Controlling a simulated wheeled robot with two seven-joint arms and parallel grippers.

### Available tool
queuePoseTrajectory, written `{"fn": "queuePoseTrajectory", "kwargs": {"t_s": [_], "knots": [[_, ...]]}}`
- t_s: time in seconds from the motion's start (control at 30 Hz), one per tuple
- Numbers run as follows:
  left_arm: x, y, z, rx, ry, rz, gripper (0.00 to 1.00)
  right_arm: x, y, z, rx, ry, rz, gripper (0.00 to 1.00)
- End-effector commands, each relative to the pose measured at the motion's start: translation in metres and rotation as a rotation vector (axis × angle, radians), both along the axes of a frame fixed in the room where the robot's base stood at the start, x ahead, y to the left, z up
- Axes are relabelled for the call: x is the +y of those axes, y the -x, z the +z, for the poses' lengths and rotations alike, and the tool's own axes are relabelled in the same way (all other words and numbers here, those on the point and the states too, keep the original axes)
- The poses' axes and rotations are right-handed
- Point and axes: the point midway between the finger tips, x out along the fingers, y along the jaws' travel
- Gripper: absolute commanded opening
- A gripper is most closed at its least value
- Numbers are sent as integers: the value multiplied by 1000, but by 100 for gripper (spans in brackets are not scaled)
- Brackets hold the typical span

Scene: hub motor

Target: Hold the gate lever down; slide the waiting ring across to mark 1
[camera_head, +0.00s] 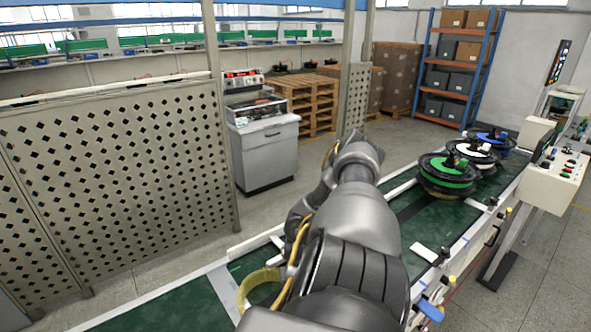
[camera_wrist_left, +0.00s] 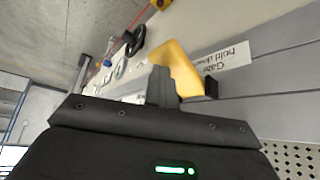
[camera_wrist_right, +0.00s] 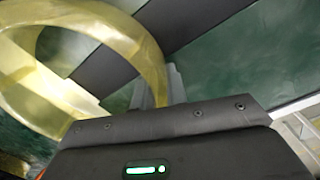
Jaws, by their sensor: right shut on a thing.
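The waiting ring (camera_head: 260,283), a yellow translucent band, lies on the green conveyor belt near the bottom of the head view, partly hidden by my arm. The right wrist view shows it large (camera_wrist_right: 150,62); my right gripper (camera_wrist_right: 157,85) is shut on its wall. The gate lever (camera_wrist_left: 178,68), a yellow paddle, shows in the left wrist view beside a label reading "Gate hold down" (camera_wrist_left: 230,57). My left gripper (camera_wrist_left: 160,85) looks shut, its fingertips against or very close to the paddle; contact is unclear. Neither gripper's fingers show in the head view. I cannot make out mark 1.
Spools with green (camera_head: 447,177), white (camera_head: 473,152) and blue (camera_head: 492,138) bands stand on the far belt. A control box (camera_head: 555,180) stands at right. White rails edge the green belt (camera_head: 180,310). A perforated fence (camera_head: 120,175) stands at left.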

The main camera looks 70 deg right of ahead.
Motion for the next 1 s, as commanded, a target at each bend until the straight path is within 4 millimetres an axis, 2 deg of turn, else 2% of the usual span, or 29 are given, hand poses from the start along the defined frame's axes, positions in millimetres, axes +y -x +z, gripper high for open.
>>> {"fn": "queuePoseTrajectory", "kwargs": {"t_s": [0.03, 0.43, 1.0], "knots": [[5, -4, -7, -1, -18, 9, 0, -1, 0, -1, -1, 0, 0, 0], [5, -4, -7, -1, -18, 9, 0, -2, 1, -1, -1, 1, 0, 0], [5, -4, -7, -1, -18, 9, 0, -23, 17, -1, 0, 1, -1, 0]]}}
